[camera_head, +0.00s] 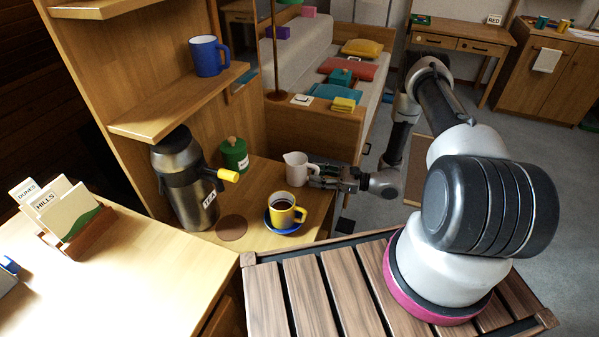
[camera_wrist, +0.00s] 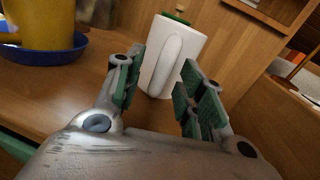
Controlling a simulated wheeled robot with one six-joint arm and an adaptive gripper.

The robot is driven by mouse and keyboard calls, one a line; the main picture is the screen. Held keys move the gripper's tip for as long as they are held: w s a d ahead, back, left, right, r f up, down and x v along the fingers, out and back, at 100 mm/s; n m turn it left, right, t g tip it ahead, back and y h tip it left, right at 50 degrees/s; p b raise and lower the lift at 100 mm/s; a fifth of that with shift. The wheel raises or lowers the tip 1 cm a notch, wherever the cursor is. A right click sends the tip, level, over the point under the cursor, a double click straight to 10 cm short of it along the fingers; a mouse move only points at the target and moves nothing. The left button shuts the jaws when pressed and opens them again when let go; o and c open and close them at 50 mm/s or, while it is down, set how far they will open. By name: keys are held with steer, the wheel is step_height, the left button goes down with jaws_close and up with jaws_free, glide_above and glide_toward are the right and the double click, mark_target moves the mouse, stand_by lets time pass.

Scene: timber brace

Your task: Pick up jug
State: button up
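The white jug (camera_head: 296,168) stands upright on the wooden counter, beside the yellow cup. In the wrist view the jug (camera_wrist: 166,52) is straight ahead, with its handle facing me. My gripper (camera_head: 318,177) is at the jug's right side in the head view. In the wrist view my gripper (camera_wrist: 158,88) is open, with a green-padded finger to the left and to the right of the jug's handle side. The fingertips reach about the near side of the jug; I cannot tell whether they touch it.
A yellow cup (camera_head: 284,212) of dark drink sits on a blue saucer (camera_head: 268,224) just in front of the jug. A green canister (camera_head: 233,155) and a tea dispenser (camera_head: 181,180) stand to the left. A blue mug (camera_head: 207,56) is on the shelf (camera_head: 165,112) above.

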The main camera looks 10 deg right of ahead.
steer(key=shift+c, duration=0.5)
jaws_close()
step_height(320, 180, up, 10)
stand_by(0.3)
